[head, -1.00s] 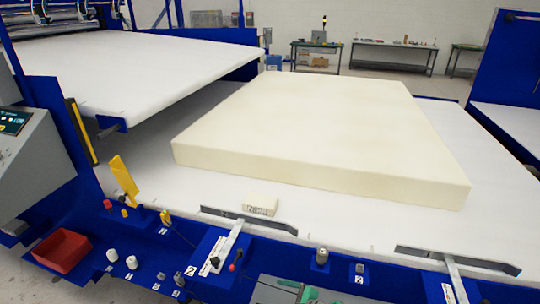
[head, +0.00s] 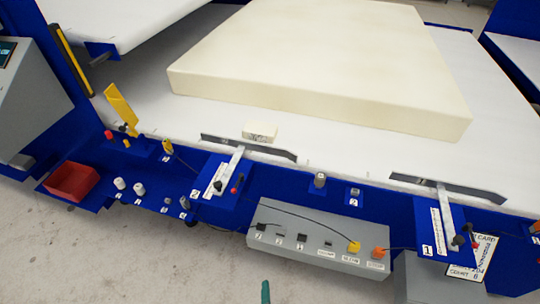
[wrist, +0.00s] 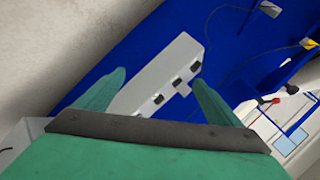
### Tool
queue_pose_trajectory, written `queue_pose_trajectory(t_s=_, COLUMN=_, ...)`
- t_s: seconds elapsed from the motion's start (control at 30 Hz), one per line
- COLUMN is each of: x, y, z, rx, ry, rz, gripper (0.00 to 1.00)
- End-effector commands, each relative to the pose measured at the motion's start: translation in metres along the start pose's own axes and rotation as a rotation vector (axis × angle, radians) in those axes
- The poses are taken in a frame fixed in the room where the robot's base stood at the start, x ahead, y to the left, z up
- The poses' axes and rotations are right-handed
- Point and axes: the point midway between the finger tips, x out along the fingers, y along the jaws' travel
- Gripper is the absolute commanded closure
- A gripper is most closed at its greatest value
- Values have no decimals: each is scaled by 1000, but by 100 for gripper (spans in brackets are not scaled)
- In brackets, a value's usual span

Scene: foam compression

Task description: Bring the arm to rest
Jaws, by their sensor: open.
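My gripper (wrist: 158,77) shows in the wrist view with two green fingers spread apart and nothing between them. Beyond the fingers, the grey control box (wrist: 152,90) with dark sockets lies on the blue bench. In the head view only a small green tip (head: 265,292) of mine shows at the bottom edge, over the floor in front of the grey box (head: 310,243). The rest of my arm is out of that view. The large cream foam block (head: 320,70) lies flat on the white table, well away from my gripper.
The blue front ledge carries a red bin (head: 73,181), white cylinders (head: 139,189), metal weights and levers. Cables run to yellow and orange plugs at the grey box. The grey floor (head: 150,260) in front is clear.

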Motion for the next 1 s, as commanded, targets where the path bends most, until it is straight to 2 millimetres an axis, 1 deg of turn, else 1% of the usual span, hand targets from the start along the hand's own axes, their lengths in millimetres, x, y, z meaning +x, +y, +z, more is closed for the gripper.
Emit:
queue_pose_trajectory(t_s=0.03, x=-19, y=2, z=4, rx=-63, ry=22, rz=-3, gripper=12)
queue_pose_trajectory(t_s=0.17, x=-65, y=-4, z=2, rx=-247, ry=96, rz=-26, gripper=12)
queue_pose_trajectory(t_s=0.2, x=-79, y=-7, z=1, rx=-304, ry=118, rz=-32, gripper=12)
queue_pose_trajectory(t_s=0.27, x=-101, y=-13, z=-1, rx=-388, ry=151, rz=-44, gripper=12)
queue_pose_trajectory(t_s=0.3, x=-116, y=-18, z=-2, rx=-445, ry=172, rz=-53, gripper=12)
queue_pose_trajectory(t_s=0.37, x=-138, y=-26, z=-4, rx=-531, ry=205, rz=-66, gripper=12)
queue_pose_trajectory(t_s=0.4, x=-153, y=-33, z=-6, rx=-587, ry=227, rz=-75, gripper=12)
queue_pose_trajectory(t_s=0.5, x=-189, y=-51, z=-11, rx=-727, ry=281, rz=-100, gripper=12)
queue_pose_trajectory(t_s=0.6, x=-220, y=-70, z=-16, rx=-847, ry=330, rz=-125, gripper=12)
queue_pose_trajectory(t_s=0.7, x=-242, y=-85, z=-20, rx=-937, ry=367, rz=-145, gripper=12)
queue_pose_trajectory(t_s=0.8, x=-256, y=-95, z=-23, rx=-990, ry=393, rz=-156, gripper=12)
queue_pose_trajectory(t_s=0.9, x=-262, y=-100, z=-24, rx=-1014, ry=405, rz=-162, gripper=12)
queue_pose_trajectory(t_s=1.0, x=-262, y=-100, z=-24, rx=-1019, ry=407, rz=-163, gripper=12)
